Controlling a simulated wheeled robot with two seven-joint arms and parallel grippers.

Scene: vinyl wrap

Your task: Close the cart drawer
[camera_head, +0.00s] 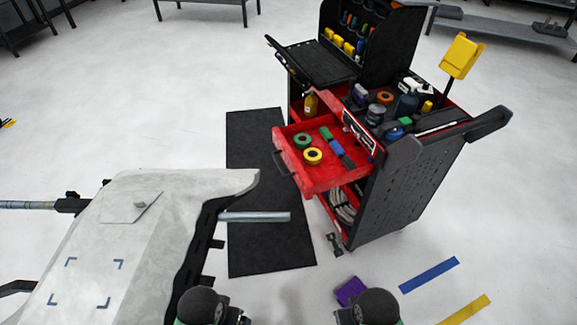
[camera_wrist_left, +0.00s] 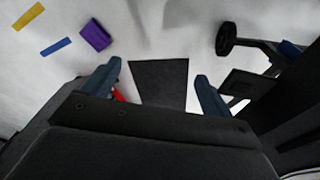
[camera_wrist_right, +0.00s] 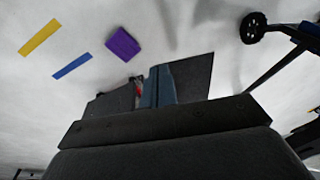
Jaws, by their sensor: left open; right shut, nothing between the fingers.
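The black and red tool cart (camera_head: 410,195) stands right of centre in the head view. Its red drawer (camera_head: 330,180) is pulled out toward the left, over the dark mat. The drawer holds a green tape roll (camera_head: 302,141), a yellow tape roll (camera_head: 312,156) and green and blue items (camera_head: 337,147). A dark handle (camera_head: 281,163) is on its front. Only the tops of my arms show at the bottom of the head view, well short of the cart. My left gripper (camera_wrist_left: 158,80) is open and empty. My right gripper (camera_wrist_right: 157,86) is shut and empty.
A dark mat (camera_head: 255,200) lies left of the cart. A pale panel on a stand (camera_head: 120,225) fills the lower left, with a rod (camera_head: 255,217) reaching toward the cart. A purple block (camera_head: 351,290) and blue tape strip (camera_head: 429,275) lie on the floor.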

